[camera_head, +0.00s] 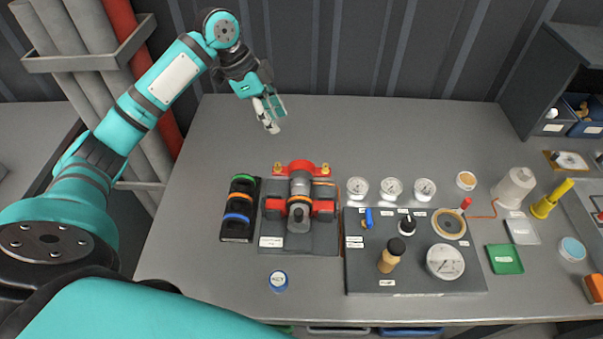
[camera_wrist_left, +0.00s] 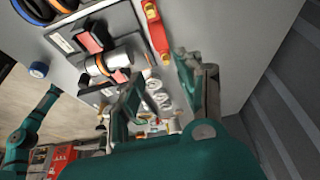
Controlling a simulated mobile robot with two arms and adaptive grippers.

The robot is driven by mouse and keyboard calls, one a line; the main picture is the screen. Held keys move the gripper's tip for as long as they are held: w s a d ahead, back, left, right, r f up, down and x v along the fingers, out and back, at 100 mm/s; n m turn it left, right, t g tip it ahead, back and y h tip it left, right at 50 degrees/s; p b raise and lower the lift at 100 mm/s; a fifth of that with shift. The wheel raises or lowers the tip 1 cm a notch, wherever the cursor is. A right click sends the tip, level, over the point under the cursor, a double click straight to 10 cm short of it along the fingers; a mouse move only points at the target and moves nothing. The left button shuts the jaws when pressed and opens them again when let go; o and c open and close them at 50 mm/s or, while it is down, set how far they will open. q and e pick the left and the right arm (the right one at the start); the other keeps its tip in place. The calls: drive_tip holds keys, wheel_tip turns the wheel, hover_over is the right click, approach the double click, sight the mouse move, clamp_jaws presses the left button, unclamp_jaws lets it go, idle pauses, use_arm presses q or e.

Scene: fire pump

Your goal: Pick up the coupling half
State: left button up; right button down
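A dark fixture (camera_head: 270,242) stands on the grey bench with a grey metal cylindrical part (camera_head: 299,187) between two red blocks. A red piece with two brass knobs (camera_head: 295,168) sits at its back end. I cannot tell for sure which of these is the coupling half. In the left wrist view the cylindrical part (camera_wrist_left: 102,64) and the red piece (camera_wrist_left: 156,34) also show. My left gripper (camera_head: 268,112) is above the back of the bench, behind and left of the fixture and apart from it. Its fingers (camera_wrist_left: 160,92) are spread with nothing held. My right gripper is not seen.
A black rack with green, orange and blue rings (camera_head: 240,209) stands left of the fixture. A blue-rimmed round item (camera_head: 278,281) lies in front. A dark panel (camera_head: 365,279) with gauges and small parts is at right. The bench's back stretch is clear before the wall.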

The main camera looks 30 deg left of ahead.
use_arm(q)
drive_tip(key=p, duration=0.2)
hover_over(301, 164)
drive_tip(key=s+a, duration=0.1)
drive_tip(key=a, duration=0.1)
wheel_tip(301, 164, down, 9)
drive_tip(key=shift+f, duration=0.1)
drive_tip(key=shift+d+f, duration=0.15)
drive_tip(key=shift+f, duration=0.35)
drive_tip(key=shift+d+f+p, duration=0.1)
drive_tip(key=shift+f+p, duration=0.15)
drive_tip(key=shift+p, duration=0.2)
drive_tip(key=p+x, duration=0.1)
drive_tip(key=x, duration=0.3)
drive_tip(key=shift+w+f, duration=0.1)
drive_tip(key=shift+f, duration=0.25)
clamp_jaws()
